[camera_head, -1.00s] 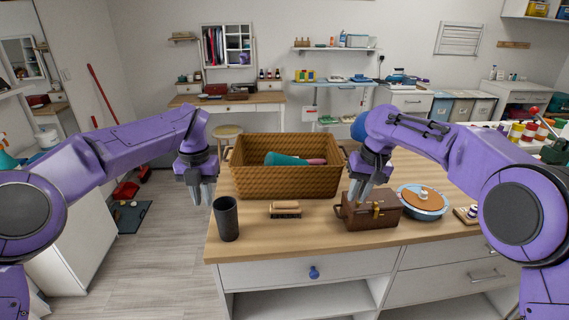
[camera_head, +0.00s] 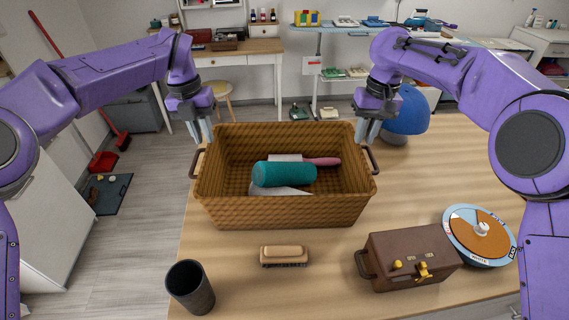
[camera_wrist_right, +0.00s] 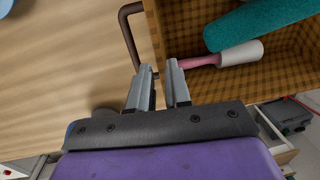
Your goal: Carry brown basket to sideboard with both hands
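The brown woven basket (camera_head: 285,215) stands on a wood-topped counter (camera_head: 440,155). It holds a teal roll (camera_head: 285,174) and a lint roller with a pink handle (camera_head: 322,161). My left gripper (camera_head: 202,138) is open and empty, just above the basket's left handle (camera_head: 197,164). My right gripper (camera_head: 366,138) is open and empty, above the right handle (camera_head: 374,160). In the right wrist view, my right gripper's fingers (camera_wrist_right: 158,72) are apart, with the dark handle (camera_wrist_right: 130,30) just beyond them. I cannot tell which furniture is the sideboard.
A blue rounded object (camera_head: 406,112) is behind my right gripper. A wood-topped table (camera_head: 240,47) stands behind, with a stool (camera_head: 220,89).

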